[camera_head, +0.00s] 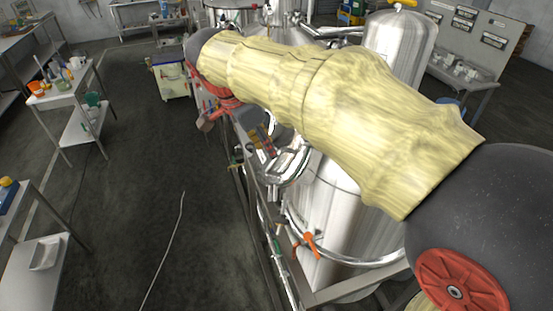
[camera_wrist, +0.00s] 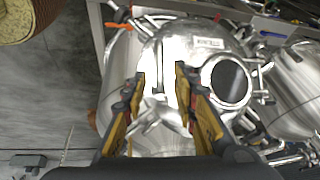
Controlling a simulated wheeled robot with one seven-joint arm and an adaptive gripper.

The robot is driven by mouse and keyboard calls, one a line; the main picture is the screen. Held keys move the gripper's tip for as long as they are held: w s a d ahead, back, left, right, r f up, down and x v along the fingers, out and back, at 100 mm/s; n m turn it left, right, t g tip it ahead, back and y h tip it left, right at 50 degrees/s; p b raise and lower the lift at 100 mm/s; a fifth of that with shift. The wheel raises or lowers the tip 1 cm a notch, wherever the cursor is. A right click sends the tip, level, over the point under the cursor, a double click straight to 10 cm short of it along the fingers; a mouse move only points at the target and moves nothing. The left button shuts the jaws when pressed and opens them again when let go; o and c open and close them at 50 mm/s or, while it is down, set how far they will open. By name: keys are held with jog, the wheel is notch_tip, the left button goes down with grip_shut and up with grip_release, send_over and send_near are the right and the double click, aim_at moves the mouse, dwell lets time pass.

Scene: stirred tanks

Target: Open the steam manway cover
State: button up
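In the wrist view a shiny steel tank (camera_wrist: 200,52) with a small label plate on its top lies under my gripper (camera_wrist: 160,74). The two yellow and black fingers are spread apart, with pale, glaring metal and a thin bar visible between them. I see nothing clearly held. A round fitting with a bright ring and dark centre (camera_wrist: 229,82), possibly the manway cover, is just right of the right finger. I cannot tell whether it is open or closed, or whether the fingers touch anything. In the head view my arm hides much of the tank tops.
More steel tanks stand close by, one at the upper right (camera_head: 400,45) and one below my arm (camera_head: 330,205). Pipes and an orange-handled valve (camera_head: 308,243) line the tank frame. Lab tables (camera_head: 65,92) stand at left. The dark floor between is mostly clear.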

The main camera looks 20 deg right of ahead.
aim_at(275, 163)
jog(key=shift+p+x, duration=0.6)
jog(key=shift+x, duration=3.35)
jog(key=shift+c, duration=1)
grip_shut()
jog(key=shift+r, duration=0.1)
